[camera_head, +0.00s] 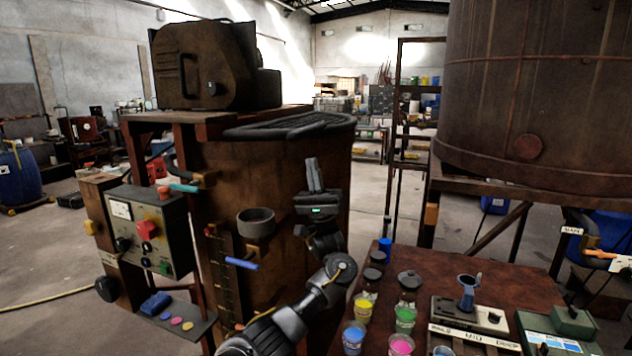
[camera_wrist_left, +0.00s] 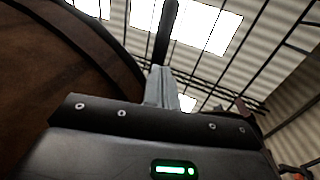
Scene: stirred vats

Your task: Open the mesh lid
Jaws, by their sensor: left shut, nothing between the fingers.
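A rusty brown vat (camera_head: 285,185) stands left of centre in the head view. A dark, ribbed lid (camera_head: 290,126), which I take for the mesh lid, lies about level over its top. My left gripper (camera_head: 313,162) points upward in front of the vat's right side, with its fingertips below the lid's front rim. Its fingers are together and empty, also in the left wrist view (camera_wrist_left: 162,72). A dark rod (camera_wrist_left: 165,30) shows just beyond the fingertips there; I cannot tell whether it belongs to the lid. My right gripper is not in view.
A control box (camera_head: 150,235) is at the left of the vat. A brown table (camera_head: 460,262) with several paint jars and instruments is at the right. A large tank (camera_head: 540,90) stands behind it.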

